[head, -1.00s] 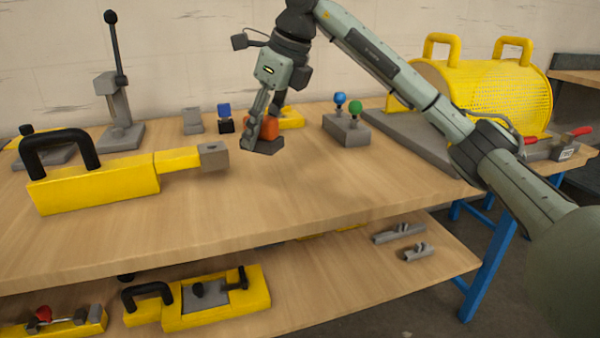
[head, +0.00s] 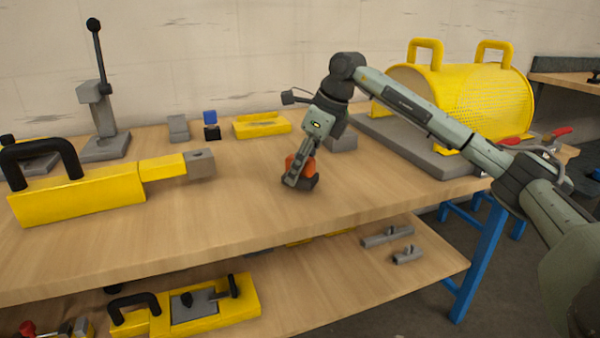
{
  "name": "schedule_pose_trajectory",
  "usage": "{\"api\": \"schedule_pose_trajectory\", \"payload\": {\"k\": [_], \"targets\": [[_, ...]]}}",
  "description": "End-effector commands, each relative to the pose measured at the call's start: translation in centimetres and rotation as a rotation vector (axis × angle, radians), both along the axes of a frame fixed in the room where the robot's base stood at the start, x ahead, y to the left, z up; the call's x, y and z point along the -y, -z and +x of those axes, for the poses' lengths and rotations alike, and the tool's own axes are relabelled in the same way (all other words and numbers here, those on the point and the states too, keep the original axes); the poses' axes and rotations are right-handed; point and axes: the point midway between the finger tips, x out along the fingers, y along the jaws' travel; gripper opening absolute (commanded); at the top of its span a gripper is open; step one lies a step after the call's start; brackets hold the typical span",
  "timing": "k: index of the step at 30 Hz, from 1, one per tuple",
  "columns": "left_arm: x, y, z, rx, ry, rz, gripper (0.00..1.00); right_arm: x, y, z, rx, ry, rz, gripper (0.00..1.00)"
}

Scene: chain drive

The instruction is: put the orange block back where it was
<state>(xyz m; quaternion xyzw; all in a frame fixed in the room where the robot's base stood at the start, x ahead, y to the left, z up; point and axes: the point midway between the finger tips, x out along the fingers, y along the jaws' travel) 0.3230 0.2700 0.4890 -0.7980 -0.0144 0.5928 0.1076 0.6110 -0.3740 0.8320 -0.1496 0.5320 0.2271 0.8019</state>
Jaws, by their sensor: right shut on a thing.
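The orange block (head: 290,162) is partly hidden in my right gripper (head: 301,180), in the middle of the bench top. The right gripper points down and is shut on the block, whose orange surface shows beside the fingers. The dark fingertips look close to the wood, but I cannot tell whether the block touches it. My left gripper is not in view.
The wooden bench (head: 240,200) is clear around the gripper. A yellow tray (head: 262,125), a blue-topped block (head: 210,118) and a grey block (head: 178,128) stand behind. A yellow tool with a black handle (head: 80,200) lies left. A yellow perforated drum (head: 465,95) stands right.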

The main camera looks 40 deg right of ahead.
Motion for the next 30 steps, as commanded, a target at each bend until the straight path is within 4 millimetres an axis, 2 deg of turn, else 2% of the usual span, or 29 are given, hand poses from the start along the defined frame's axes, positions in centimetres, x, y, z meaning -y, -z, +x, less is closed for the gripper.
{"api": "schedule_pose_trajectory", "payload": {"k": [3, 13, 14, 18, 26, 30], "targets": [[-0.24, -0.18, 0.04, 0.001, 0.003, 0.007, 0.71, 0.05, 1.13, -0.02, 0.001, 0.0, 0.0, 0.07], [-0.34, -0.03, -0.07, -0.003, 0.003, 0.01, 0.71, 0.02, 1.42, 0.0, 0.001, 0.0, 0.0, 0.07], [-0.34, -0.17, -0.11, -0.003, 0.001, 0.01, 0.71, 0.02, 1.47, 0.0, 0.0, 0.0, -0.001, 0.42], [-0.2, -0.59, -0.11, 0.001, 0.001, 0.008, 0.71, 0.01, 1.4, 0.0, 0.0, 0.0, -0.001, 0.59], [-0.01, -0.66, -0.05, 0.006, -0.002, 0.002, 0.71, 0.01, 1.38, 0.0, 0.0, 0.0, -0.001, 0.61], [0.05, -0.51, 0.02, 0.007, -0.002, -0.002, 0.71, 0.07, 0.76, -0.05, 0.002, 0.002, -0.001, 0.61]]}}
